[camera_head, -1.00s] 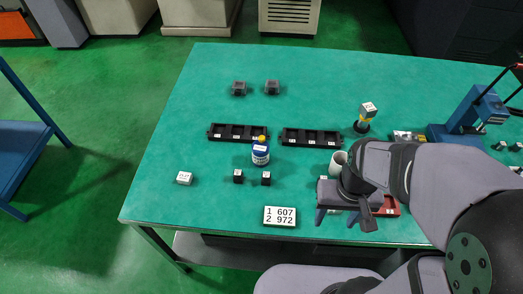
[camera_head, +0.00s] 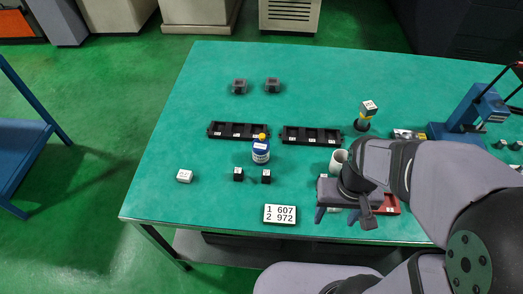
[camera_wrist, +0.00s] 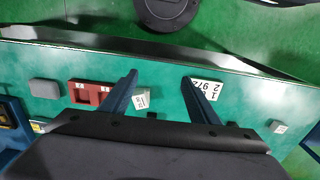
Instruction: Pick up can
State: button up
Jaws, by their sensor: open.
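The likely can is a blue and white container (camera_head: 261,152) with a yellow cap. It stands upright on the green table in front of the gap between two black racks. My gripper (camera_head: 342,216) is open near the table's front edge, to the right of the can and nearer the front. In the wrist view my gripper's two blue fingers (camera_wrist: 160,78) are spread apart. A small white labelled block (camera_wrist: 141,99) shows close to one finger. The can is not clearly visible in the wrist view.
A white cup (camera_head: 337,161) stands just behind my gripper, and a red tray (camera_head: 389,206) lies to its right. Black racks (camera_head: 237,131) (camera_head: 312,137) lie behind the can. Two small black blocks (camera_head: 238,174) (camera_head: 266,177) and a number plate (camera_head: 280,214) lie in front. The table's left is mostly clear.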

jog(key=shift+o, duration=0.8)
jog(key=shift+r, duration=0.15)
notch_tip(320, 180, up, 5)
jog(key=t+b, duration=0.1)
jog(key=b, duration=0.4)
send_over(262, 145)
notch_tip(262, 145, down, 9)
jog(key=shift+s+f, duration=0.1)
jog(key=shift+s, duration=0.05)
jog(key=shift+w+a+f+p, duration=0.1)
jog(key=shift+w+f+p, duration=0.2)
jog(key=shift+f, duration=0.95)
jog(key=shift+w+a+f+p, duration=0.1)
jog(key=shift+f+p, duration=0.25)
jog(key=shift+f, duration=0.85)
jog(key=shift+w+f+p, duration=0.2)
jog(key=shift+f+p, duration=0.15)
jog(key=shift+f, duration=0.9)
jog(key=shift+c, duration=0.4)
